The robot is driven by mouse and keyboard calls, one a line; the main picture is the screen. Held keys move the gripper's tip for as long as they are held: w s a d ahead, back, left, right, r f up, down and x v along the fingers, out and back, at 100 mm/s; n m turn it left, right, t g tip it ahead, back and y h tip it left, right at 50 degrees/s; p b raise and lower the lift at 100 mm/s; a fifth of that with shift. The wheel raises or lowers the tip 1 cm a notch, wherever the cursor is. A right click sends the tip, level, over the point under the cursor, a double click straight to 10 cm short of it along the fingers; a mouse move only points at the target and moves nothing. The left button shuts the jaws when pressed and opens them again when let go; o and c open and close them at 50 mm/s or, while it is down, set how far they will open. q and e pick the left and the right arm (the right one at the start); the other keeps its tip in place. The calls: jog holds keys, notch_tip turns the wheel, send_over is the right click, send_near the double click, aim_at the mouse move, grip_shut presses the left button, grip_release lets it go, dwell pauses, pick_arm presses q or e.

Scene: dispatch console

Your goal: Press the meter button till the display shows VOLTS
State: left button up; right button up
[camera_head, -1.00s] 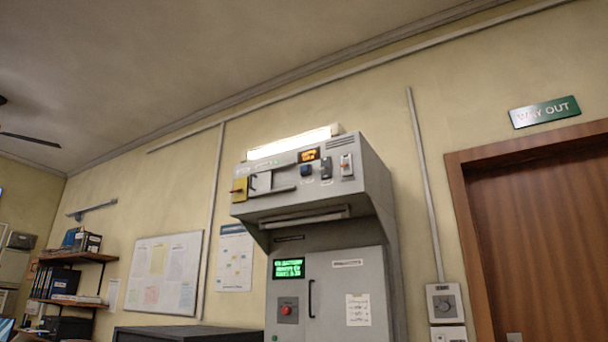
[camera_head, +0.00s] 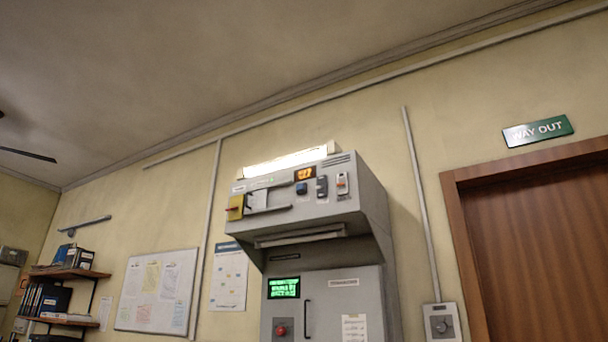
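The grey console cabinet (camera_head: 365,212) stands against the wall, seen from below. On its upper sloped panel is a small orange-lit display (camera_head: 304,173); its characters are too small to read surely. A blue button (camera_head: 301,188) sits just below the display, and a dark switch (camera_head: 322,186) is to its right. I cannot tell for certain which is the meter button. A green text display (camera_head: 284,288) and a red button (camera_head: 281,330) are on the lower front. Neither of my grippers is in view.
A yellow block with a red handle (camera_head: 235,208) is at the panel's left end. A whiteboard (camera_head: 156,290) and shelves (camera_head: 68,272) are to the left. A grey wall control box (camera_head: 442,323) and a brown door (camera_head: 535,250) under a WAY OUT sign (camera_head: 538,131) are to the right.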

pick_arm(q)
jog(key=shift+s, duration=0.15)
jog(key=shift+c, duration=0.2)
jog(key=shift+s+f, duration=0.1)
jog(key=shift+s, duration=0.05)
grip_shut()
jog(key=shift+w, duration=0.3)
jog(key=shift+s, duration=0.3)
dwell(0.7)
